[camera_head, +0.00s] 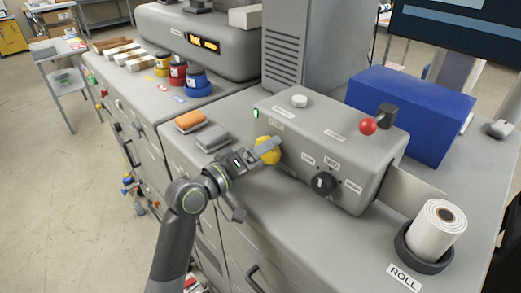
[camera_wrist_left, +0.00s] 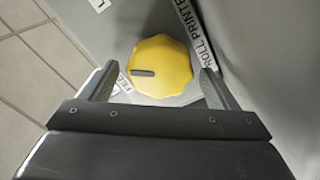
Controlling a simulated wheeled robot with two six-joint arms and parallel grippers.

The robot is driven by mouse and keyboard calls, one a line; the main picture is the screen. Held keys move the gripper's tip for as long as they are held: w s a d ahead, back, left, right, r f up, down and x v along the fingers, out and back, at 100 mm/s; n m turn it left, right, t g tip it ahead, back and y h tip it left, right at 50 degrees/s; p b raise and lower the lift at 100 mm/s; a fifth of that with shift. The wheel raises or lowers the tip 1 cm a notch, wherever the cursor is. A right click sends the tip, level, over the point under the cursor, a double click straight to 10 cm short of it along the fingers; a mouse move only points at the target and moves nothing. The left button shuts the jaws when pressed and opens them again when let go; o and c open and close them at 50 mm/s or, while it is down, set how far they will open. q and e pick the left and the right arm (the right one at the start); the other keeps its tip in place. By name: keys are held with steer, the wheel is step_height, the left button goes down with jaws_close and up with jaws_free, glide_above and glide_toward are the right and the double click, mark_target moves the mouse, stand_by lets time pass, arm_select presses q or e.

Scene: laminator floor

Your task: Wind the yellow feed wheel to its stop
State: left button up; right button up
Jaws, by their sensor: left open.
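My left gripper (camera_wrist_left: 160,85) is open, with one finger on each side of the wheel; a gap shows on both sides. In the head view the gripper (camera_head: 262,152) partly hides the wheel. My right gripper is in neither view.
A black knob (camera_head: 322,184) and a red-tipped lever (camera_head: 369,126) are on the printer box. A white roll (camera_head: 436,228) stands in a dark holder at right. Orange (camera_head: 190,121) and grey (camera_head: 213,138) pads lie at left. A blue box (camera_head: 410,112) stands behind.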

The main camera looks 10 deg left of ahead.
arm_select(q)
steer(key=shift+w, duration=0.1)
steer(key=shift+c, duration=0.3)
steer(key=c, duration=0.9)
